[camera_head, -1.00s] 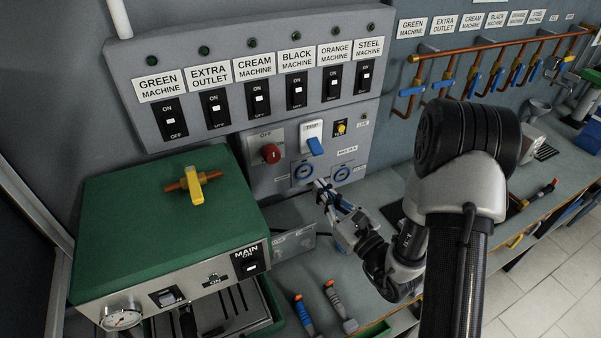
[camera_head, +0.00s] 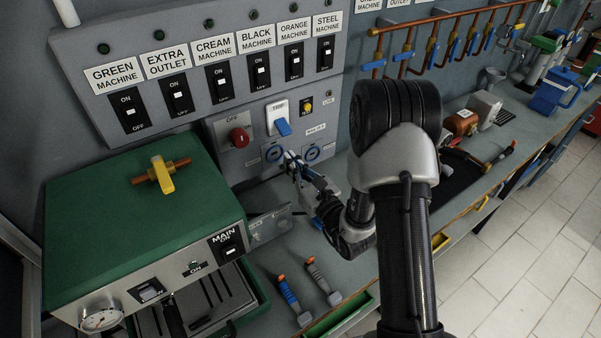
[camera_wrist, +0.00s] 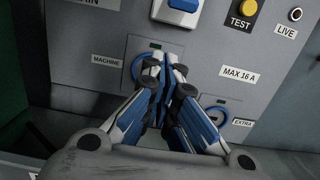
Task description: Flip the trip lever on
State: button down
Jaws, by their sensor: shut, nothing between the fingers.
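The trip lever is a blue tab (camera_head: 284,127) on a white block labelled TRIP (camera_head: 277,108), on the grey panel; the tab points down and outward. In the wrist view the white block with a strip of blue (camera_wrist: 178,10) is cut off by the top edge. My gripper (camera_head: 291,157) is below the lever, in front of the blue round sockets, apart from the lever. In the wrist view its blue-and-grey fingers (camera_wrist: 163,62) are together, pointing up toward the block, with nothing between them. They partly hide the machine socket (camera_wrist: 137,68).
A red knob (camera_head: 239,137) is left of the lever, and a yellow test button (camera_head: 306,104) is right. The extra socket (camera_wrist: 218,115) is at lower right in the wrist view. A green boiler (camera_head: 130,220) stands left. Two handled tools (camera_head: 322,280) lie on the counter below.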

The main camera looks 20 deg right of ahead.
aim_at(277, 146)
jog(key=x, duration=0.4)
jog(key=shift+s+d+r, duration=0.1)
jog(key=shift+s+r, duration=0.15)
jog(key=shift+r, duration=0.35)
jog(key=shift+s+d+r, duration=0.1)
jog(key=shift+s+r, duration=0.2)
jog(key=shift+r, duration=0.3)
jog(key=shift+s+d+r, duration=0.1)
jog(key=shift+s+r, duration=0.15)
jog(key=shift+r, duration=0.35)
jog(key=shift+d, duration=0.1)
